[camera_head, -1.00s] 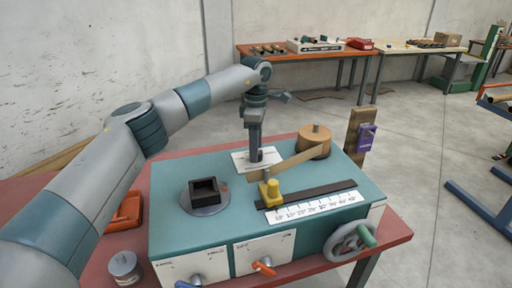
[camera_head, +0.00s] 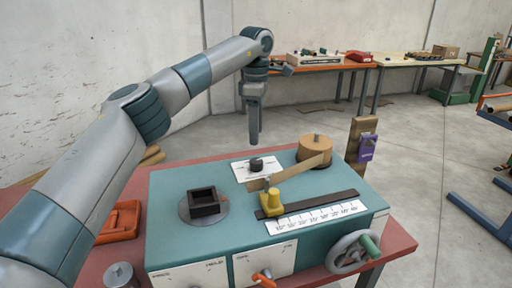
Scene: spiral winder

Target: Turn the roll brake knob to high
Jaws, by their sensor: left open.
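A small black knob (camera_head: 257,164) stands on a white label plate (camera_head: 245,172) on top of the teal machine (camera_head: 165,235), beside the brown roll (camera_head: 314,149). The plate's print is too small to read, and I cannot tell the knob's setting. My left gripper (camera_head: 255,141) points down above and behind the knob in the picture, clear of it. It is empty; its fingers look close together from this side. My right gripper is not in view.
A strip runs from the roll to a yellow guide (camera_head: 271,202) by a white scale (camera_head: 316,216). A black square holder (camera_head: 204,202) is at left. An orange lever (camera_head: 264,280) and a handwheel (camera_head: 353,251) are at the front. An orange tray (camera_head: 120,222) lies left.

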